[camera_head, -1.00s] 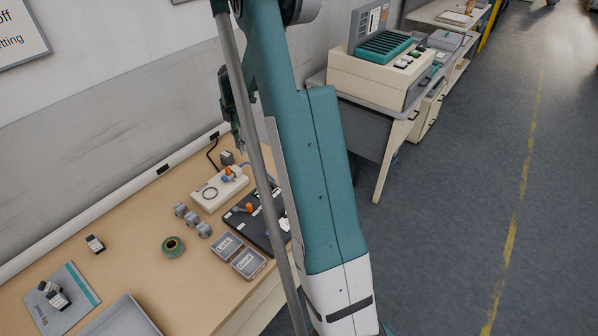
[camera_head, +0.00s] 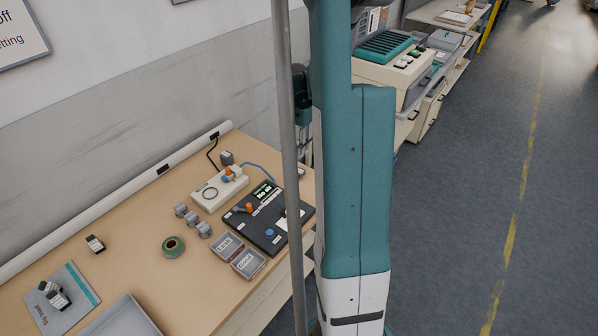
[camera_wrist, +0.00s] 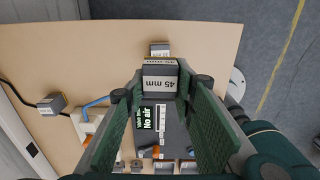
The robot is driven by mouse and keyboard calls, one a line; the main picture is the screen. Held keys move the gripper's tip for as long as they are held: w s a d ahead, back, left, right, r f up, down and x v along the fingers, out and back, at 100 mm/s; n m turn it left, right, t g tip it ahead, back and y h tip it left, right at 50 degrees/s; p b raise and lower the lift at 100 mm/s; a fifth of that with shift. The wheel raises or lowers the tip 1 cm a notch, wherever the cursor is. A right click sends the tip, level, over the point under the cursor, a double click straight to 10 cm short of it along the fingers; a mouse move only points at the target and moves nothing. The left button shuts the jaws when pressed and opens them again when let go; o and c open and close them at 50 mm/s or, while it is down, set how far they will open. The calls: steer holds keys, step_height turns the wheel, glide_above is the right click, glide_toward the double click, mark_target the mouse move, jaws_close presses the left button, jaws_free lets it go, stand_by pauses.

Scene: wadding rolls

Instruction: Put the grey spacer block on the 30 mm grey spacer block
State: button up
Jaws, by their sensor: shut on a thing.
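My gripper (camera_wrist: 160,98) is shut on a grey spacer block (camera_wrist: 160,78) with a white "45 mm" label, held between the green finger pads. In the head view my gripper (camera_head: 303,145) is partly hidden behind my arm and the pole, and the held block cannot be made out. A second grey block (camera_wrist: 160,48) stands just beyond the held one in the wrist view, partly covered by it; its label cannot be read. Another grey labelled block (camera_wrist: 52,103) stands to the left in the wrist view, and behind the white box in the head view (camera_head: 227,158). Its size cannot be read.
A black panel (camera_head: 265,240) with a "No air" display (camera_wrist: 147,120) lies below my gripper. Bare tabletop surrounds the second block.

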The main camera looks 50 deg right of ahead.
steer(key=shift+f, duration=0.1)
stand_by(0.3)
glide_above(298, 172)
steer(key=shift+f+b, duration=0.3)
steer(key=shift+f, duration=2.75)
steer(key=shift+f, duration=0.1)
steer(key=shift+w+f, duration=0.1)
steer(key=shift+f, duration=1.65)
steer(key=shift+f+b, duration=0.25)
steer(key=shift+b, duration=0.15)
steer(key=o, duration=1)
steer(key=shift+r, duration=0.1)
steer(key=shift+r, duration=0.1)
step_height(298, 172, up, 12)
steer(key=shift+r+p, duration=0.1)
steer(key=shift+p, duration=0.7)
